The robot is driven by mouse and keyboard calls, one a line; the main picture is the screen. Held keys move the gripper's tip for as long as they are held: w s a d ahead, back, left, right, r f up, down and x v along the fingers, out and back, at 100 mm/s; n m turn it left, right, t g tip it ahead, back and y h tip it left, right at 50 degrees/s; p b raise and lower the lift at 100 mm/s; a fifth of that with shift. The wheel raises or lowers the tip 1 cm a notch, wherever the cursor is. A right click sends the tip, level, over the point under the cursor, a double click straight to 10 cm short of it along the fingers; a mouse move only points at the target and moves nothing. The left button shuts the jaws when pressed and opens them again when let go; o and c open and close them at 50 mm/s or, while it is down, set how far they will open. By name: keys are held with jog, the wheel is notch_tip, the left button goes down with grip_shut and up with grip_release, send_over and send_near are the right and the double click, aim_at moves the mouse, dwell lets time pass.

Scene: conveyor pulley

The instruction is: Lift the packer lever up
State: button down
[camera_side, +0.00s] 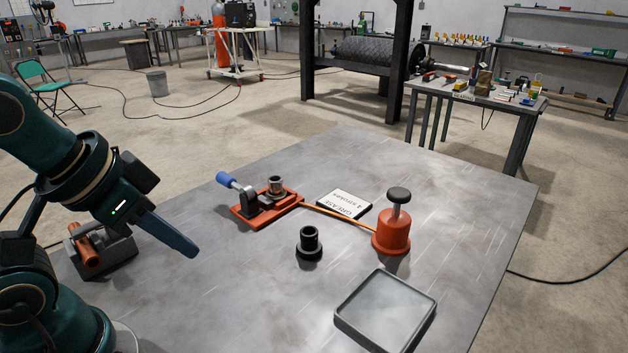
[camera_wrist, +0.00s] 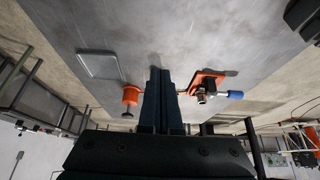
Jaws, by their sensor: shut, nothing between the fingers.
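The packer (camera_side: 262,210) is a red-orange base plate with dark metal parts, standing on the steel table. Its lever ends in a blue handle (camera_side: 226,180), which points out to the left, tilted slightly up. In the wrist view the packer (camera_wrist: 206,84) and its blue handle (camera_wrist: 235,95) show right of my fingers. My gripper (camera_side: 190,252) is shut and empty, pointing down over the left part of the table. It is apart from the lever, in front of it and to the left. In the wrist view my gripper (camera_wrist: 159,72) shows with its fingers together.
An orange pot with a dark knob (camera_side: 391,232) is joined to the packer by an orange hose (camera_side: 335,215). A black bushing (camera_side: 309,243), a grease card (camera_side: 344,204) and a grey tray (camera_side: 350,322) lie nearby.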

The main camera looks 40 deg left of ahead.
jog(key=c, duration=0.7)
grip_release()
jog(key=shift+o, duration=0.7)
jog(key=shift+r+n, duration=0.1)
jog(key=shift+n, duration=0.5)
jog(key=w+a+r+n+t+y, duration=0.1)
jog(key=w+a+r+n, duration=0.2)
jog(key=w+r+n, duration=0.25)
jog(key=n+g+y, duration=0.4)
jog(key=n, duration=0.8)
send_over(226, 177)
jog(key=d, duration=0.4)
jog(key=shift+m, duration=0.25)
jog(key=f, duration=0.8)
jog(key=shift+a+f, duration=0.15)
jog(key=shift+a, duration=0.05)
jog(key=f, duration=0.1)
jog(key=a+f, duration=0.1)
jog(key=f, duration=0.1)
jog(key=shift+s+a+f, duration=0.3)
jog(key=shift+s+f, duration=0.1)
jog(key=shift+x, duration=2.35)
